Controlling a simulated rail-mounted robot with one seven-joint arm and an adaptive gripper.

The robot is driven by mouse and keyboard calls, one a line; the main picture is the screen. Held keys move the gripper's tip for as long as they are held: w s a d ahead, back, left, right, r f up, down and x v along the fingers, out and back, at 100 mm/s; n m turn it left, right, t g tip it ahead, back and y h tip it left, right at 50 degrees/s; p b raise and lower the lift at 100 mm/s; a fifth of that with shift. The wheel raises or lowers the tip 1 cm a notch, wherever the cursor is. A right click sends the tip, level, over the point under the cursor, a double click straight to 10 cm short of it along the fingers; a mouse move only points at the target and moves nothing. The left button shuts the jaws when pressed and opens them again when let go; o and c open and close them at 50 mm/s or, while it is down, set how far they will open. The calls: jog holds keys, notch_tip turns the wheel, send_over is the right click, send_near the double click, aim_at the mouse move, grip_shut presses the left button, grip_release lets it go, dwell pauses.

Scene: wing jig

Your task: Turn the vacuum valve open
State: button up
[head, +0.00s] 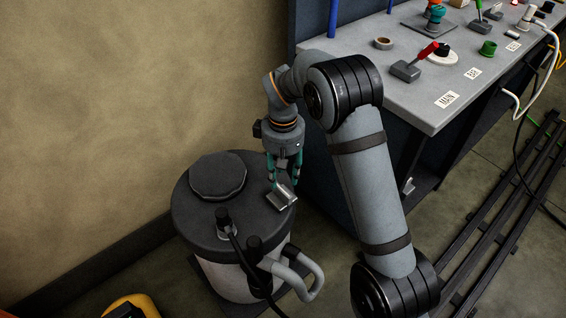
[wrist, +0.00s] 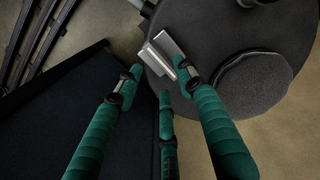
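The vacuum is a drum with a dark round lid (head: 240,205) and a pale body; its lid also shows in the wrist view (wrist: 225,30). A bright metal piece, which looks like the valve handle (head: 281,198), sits at the lid's edge nearest the bench. It also shows in the wrist view (wrist: 168,52). My gripper (head: 284,182) points down at this handle with green fingers spread. In the wrist view my gripper (wrist: 158,75) is open, with the handle just ahead of the fingertips. The right fingertip overlaps the handle; I cannot tell whether they touch.
A grey bench (head: 420,105) with labels, a red-handled lever (head: 428,51) and a tape roll (head: 383,43) stands at right. A raised round cap (head: 218,173) and a black hose (head: 240,255) are on the drum. Dark rails (head: 510,215) run along the floor. A yellow object (head: 133,305) lies bottom left.

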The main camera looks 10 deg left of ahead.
aim_at(283, 189)
notch_tip(283, 189, up, 5)
jog(key=shift+r, duration=0.2)
dwell(0.5)
notch_tip(283, 189, down, 12)
jog(key=shift+f, duration=0.1)
dwell(0.3)
jog(key=shift+r, duration=0.2)
